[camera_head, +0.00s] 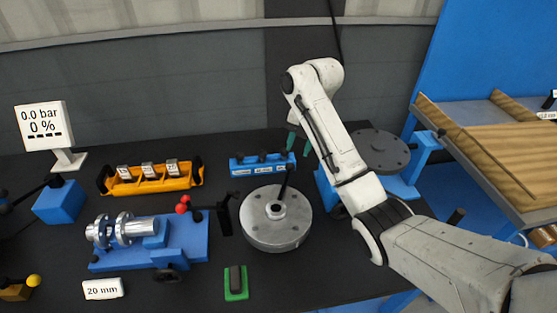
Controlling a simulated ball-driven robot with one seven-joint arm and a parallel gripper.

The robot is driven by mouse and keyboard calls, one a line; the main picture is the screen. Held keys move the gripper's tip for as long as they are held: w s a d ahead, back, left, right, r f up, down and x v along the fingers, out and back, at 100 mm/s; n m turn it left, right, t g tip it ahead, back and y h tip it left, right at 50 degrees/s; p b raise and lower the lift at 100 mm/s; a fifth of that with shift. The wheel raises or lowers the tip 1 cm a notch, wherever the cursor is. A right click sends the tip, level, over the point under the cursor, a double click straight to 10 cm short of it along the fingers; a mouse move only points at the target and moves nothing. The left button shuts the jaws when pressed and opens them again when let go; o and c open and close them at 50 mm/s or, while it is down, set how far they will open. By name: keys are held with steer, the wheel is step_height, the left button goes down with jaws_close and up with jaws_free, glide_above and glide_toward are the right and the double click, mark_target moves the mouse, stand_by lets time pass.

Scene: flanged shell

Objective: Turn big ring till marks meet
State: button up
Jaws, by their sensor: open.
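A large round silver flanged disc (268,236) lies flat on the black bench, with bolt holes around its rim. A raised hub (275,209) stands at its centre, and a dark rod rises from it. A second large disc, dark grey (384,158), sits on a blue stand at the right, partly behind my arm. I cannot tell which is the big ring, and no alignment marks can be made out. My gripper (298,143) has green fingertips, open and apart, above and behind the silver disc. It appears empty, and its body is partly hidden by my arm.
A blue fixture (185,240) with silver flanges is at the left. A yellow tray (150,180) and blue rack (255,164) stand behind. A display (42,125) reads 0.0 bar, 0 %. A green block (236,283) lies in front. A wooden-sided table (500,150) is right.

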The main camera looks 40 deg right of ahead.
mark_target(288, 173)
steer(key=f, duration=0.3)
steer(key=w+f+p, duration=0.1)
steer(key=f, duration=0.3)
steer(key=w+a+f, duration=0.1)
steer(key=f, duration=0.2)
steer(key=shift+w+f, duration=0.1)
steer(key=shift+f, duration=0.1)
jaws_close()
stand_by(0.5)
